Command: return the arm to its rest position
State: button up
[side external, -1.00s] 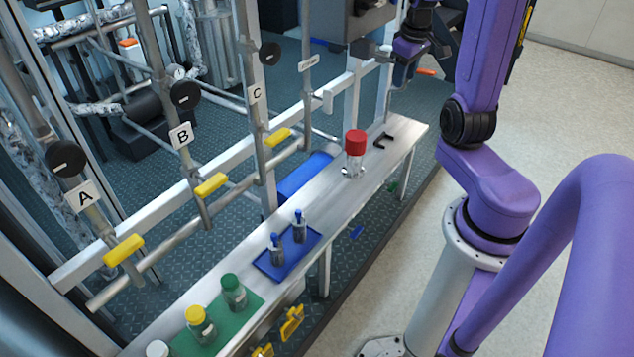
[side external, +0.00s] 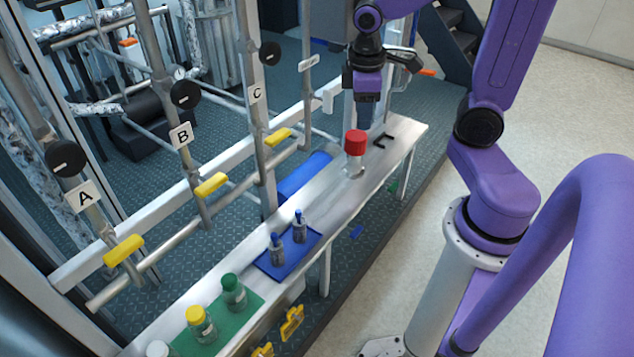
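My purple arm comes in from the right. My gripper (side external: 367,104) points down above the far part of the metal bench (side external: 330,212), behind the red-capped bottle (side external: 355,155) in the picture. The gripper's fingers are small and dark here, and I cannot tell whether they are open or shut. I see nothing clearly held in it. The red-capped bottle stands upright on the bench, apart from the gripper.
A blue tray (side external: 268,270) holds two blue-topped bottles. A green mat (side external: 250,305) carries a green-capped bottle (side external: 233,292) and a yellow-capped bottle (side external: 201,324). Pipes with yellow handles (side external: 211,185) run along the left.

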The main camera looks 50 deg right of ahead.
jog(key=s+a+n+y, duration=0.1)
jog(key=s+a+n, duration=0.4)
jog(key=s+a, duration=0.6)
jog(key=s, duration=0.3)
jog(key=shift+s+a+n+y, duration=0.2)
jog(key=shift+a+n+y, duration=0.1)
jog(key=shift+y, duration=0.1)
